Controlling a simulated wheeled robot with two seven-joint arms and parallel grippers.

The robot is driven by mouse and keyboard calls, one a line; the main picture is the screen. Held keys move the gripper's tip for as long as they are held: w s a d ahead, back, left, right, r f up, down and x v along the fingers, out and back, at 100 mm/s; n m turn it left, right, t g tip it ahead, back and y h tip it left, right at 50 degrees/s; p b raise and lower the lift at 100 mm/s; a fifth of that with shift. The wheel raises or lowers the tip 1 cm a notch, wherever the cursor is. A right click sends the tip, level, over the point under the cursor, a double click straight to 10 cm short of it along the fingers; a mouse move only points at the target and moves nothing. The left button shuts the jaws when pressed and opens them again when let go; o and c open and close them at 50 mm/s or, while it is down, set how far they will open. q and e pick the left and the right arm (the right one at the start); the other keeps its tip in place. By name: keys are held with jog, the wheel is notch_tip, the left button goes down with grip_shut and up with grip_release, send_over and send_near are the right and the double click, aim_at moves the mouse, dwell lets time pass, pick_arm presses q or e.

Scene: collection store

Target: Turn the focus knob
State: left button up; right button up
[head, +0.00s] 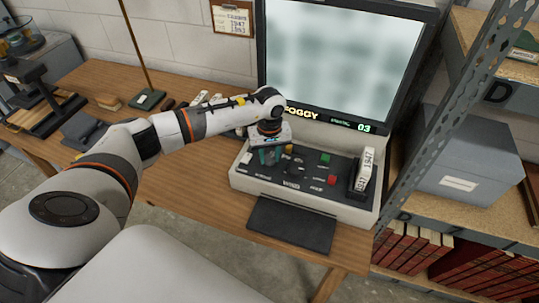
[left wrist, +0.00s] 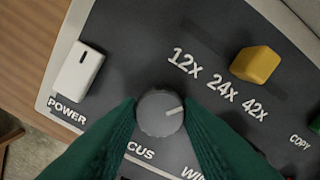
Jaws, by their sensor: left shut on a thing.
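The focus knob (left wrist: 160,113) is a small round grey knob with a white pointer line, on the reader's dark control panel (head: 311,174). Its line points right and slightly up in the left wrist view. My left gripper (head: 266,157) reaches down over the panel's left part. In the left wrist view its green fingers are shut on the focus knob, one on each side. They partly cover the "FOCUS" label. In the head view the gripper hides the knob. The reader's screen (head: 340,62) shows a blurred grey-green picture, with "FOGGY" and "03" beneath. My right gripper is not in view.
Close to the fingers are a white power switch (left wrist: 78,72) and a yellow zoom slider (left wrist: 257,64). A metal shelf upright (head: 430,120) stands at right.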

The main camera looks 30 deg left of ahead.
aim_at(270, 158)
pick_arm(q)
jog(key=n+b, duration=0.2)
jog(key=n, duration=0.2)
jog(key=shift+n+b, duration=0.4)
jog(key=n+b, duration=0.1)
jog(key=n, duration=0.4)
jog(key=shift+b, duration=0.35)
jog(key=shift+r, duration=0.1)
jog(key=o, duration=1)
jog(key=shift+c, duration=0.2)
notch_tip(270, 158, up, 12)
jog(key=b, duration=0.2)
